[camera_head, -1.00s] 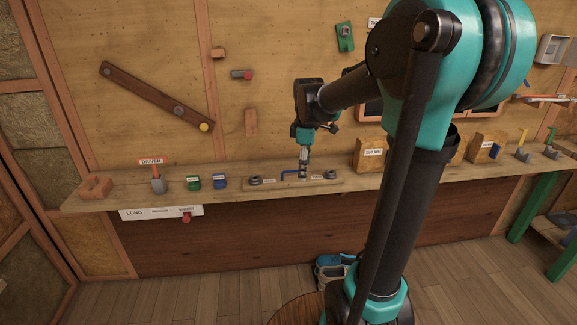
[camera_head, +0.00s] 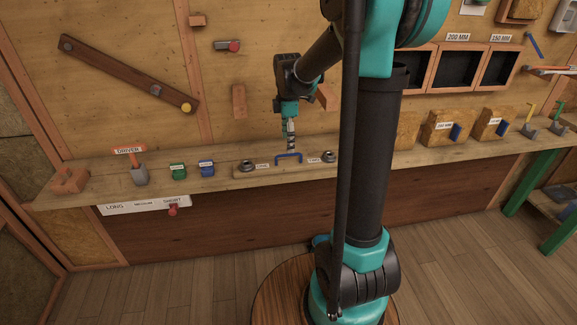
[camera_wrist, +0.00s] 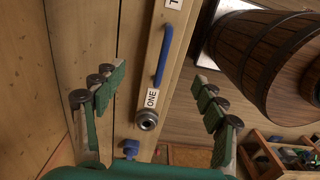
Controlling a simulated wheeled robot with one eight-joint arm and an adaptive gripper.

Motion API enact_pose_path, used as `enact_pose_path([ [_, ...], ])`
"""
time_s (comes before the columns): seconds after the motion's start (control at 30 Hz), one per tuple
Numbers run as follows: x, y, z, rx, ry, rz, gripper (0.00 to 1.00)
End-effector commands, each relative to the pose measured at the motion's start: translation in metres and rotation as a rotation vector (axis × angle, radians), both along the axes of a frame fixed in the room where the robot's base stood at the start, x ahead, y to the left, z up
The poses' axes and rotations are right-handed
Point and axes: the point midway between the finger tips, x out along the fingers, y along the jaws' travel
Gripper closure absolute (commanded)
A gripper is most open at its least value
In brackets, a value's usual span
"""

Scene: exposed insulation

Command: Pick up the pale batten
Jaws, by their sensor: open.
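The pale batten (camera_head: 282,168) lies along the workbench, with a blue handle (camera_head: 288,156) on top, a dark round fitting near each end and small white labels. In the wrist view the batten (camera_wrist: 153,72) runs between my spread fingers, with the handle (camera_wrist: 164,55) beyond the "ONE" label. My gripper (camera_head: 291,148) points down just above the handle in the head view. It is open and holds nothing. Whether the fingertips touch the batten cannot be told.
Green (camera_head: 178,171) and blue (camera_head: 207,167) blocks and a grey holder labelled DRIVER (camera_head: 139,175) stand left on the workbench (camera_head: 105,175). Insulation blocks (camera_head: 439,128) stand to the right. A dark brown bar (camera_head: 125,75) is fixed slantwise on the wall.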

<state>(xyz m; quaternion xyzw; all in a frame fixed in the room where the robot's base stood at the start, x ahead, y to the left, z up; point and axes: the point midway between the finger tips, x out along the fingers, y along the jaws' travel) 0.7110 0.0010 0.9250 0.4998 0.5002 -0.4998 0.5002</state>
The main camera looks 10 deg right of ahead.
Motion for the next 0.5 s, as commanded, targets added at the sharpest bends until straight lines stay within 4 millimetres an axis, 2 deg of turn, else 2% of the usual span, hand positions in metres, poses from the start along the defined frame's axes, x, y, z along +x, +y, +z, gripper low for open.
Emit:
enact_pose_path([
  [0.13,0.000,0.000,-0.025,0.000,0.000,0.000,0.28],
  [0.37,0.000,0.000,-0.041,0.000,0.000,-0.001,0.28],
  [0.5,-0.001,0.000,-0.056,0.000,0.000,-0.001,0.28],
])
